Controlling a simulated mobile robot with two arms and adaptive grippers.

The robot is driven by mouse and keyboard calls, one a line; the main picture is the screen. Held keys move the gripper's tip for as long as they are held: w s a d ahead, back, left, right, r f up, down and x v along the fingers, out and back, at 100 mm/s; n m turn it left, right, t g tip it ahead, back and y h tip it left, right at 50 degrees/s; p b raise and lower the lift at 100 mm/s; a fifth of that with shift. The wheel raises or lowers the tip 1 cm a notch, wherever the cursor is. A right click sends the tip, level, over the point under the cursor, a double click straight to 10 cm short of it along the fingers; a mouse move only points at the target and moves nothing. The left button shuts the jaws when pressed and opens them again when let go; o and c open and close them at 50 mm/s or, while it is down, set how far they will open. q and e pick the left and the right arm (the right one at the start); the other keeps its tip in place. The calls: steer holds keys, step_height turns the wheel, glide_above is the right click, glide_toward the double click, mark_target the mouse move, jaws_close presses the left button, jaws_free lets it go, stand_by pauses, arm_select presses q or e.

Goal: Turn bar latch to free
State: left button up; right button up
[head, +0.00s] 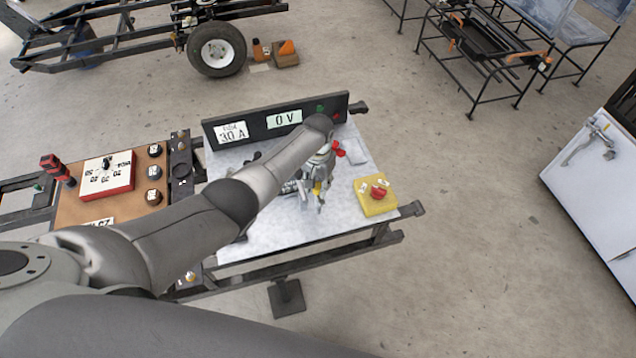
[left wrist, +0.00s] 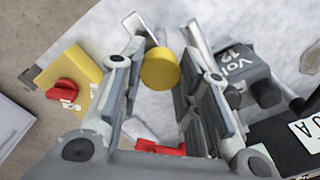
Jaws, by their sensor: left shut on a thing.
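My left gripper (head: 318,190) is over the light metal tabletop (head: 258,229), at the end of my grey arm reaching in from the left. In the head view only a little yellow (head: 317,186) shows at the fingers. My right gripper is in neither view.
A yellow box with a red rotary knob (head: 379,190) stands right of the gripper. A red part (head: 339,148) lies behind it. A dark upright panel (head: 255,126) with signs closes the table's back. A dark labelled unit (left wrist: 243,68) is close beside the right finger.

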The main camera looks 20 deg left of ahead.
mark_target(318, 186)
arm_select(q)
steer(key=shift+w, duration=0.1)
steer(key=o, duration=1)
steer(key=shift+r, duration=0.15)
step_height(318, 186, up, 12)
steer(key=shift+f, duration=0.1)
